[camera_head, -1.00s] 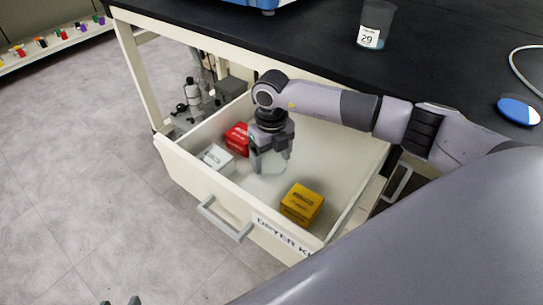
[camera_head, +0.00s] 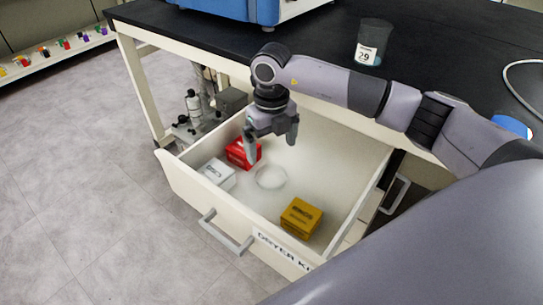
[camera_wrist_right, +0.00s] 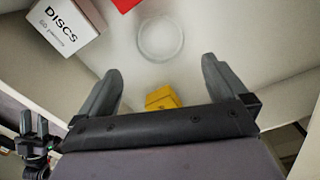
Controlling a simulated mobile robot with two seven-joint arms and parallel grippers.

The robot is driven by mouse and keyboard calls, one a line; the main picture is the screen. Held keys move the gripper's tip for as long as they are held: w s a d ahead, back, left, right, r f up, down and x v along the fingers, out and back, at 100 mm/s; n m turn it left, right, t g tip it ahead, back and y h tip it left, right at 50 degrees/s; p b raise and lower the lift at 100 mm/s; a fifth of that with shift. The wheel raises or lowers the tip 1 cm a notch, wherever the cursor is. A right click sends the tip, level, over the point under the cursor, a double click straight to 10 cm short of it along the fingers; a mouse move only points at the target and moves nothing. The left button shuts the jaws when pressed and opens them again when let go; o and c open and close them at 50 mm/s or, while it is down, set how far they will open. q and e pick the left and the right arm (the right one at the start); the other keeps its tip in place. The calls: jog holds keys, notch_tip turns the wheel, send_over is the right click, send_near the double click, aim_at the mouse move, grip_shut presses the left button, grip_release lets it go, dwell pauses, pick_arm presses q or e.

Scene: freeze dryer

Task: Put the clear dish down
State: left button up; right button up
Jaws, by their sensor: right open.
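The clear dish (camera_head: 271,177) lies on the floor of the open drawer (camera_head: 327,208), between the red box, the white box and the yellow box. It also shows in the right wrist view (camera_wrist_right: 161,38), beyond my fingertips. My right gripper (camera_head: 273,147) is open and empty, above the dish and apart from it. Its two spread fingers also show in the right wrist view (camera_wrist_right: 162,78). My left gripper does not show in the head view now.
A red box (camera_head: 243,152) and a white box (camera_head: 217,173) sit at the drawer's left side, a yellow box (camera_head: 300,217) near its front right. The dark bench top (camera_head: 330,60) overhangs behind, with a labelled beaker (camera_head: 372,42) on it.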

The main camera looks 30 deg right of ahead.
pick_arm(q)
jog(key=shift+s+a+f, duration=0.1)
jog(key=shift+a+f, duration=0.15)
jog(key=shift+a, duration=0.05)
pick_arm(e)
jog(key=shift+r, duration=1.5)
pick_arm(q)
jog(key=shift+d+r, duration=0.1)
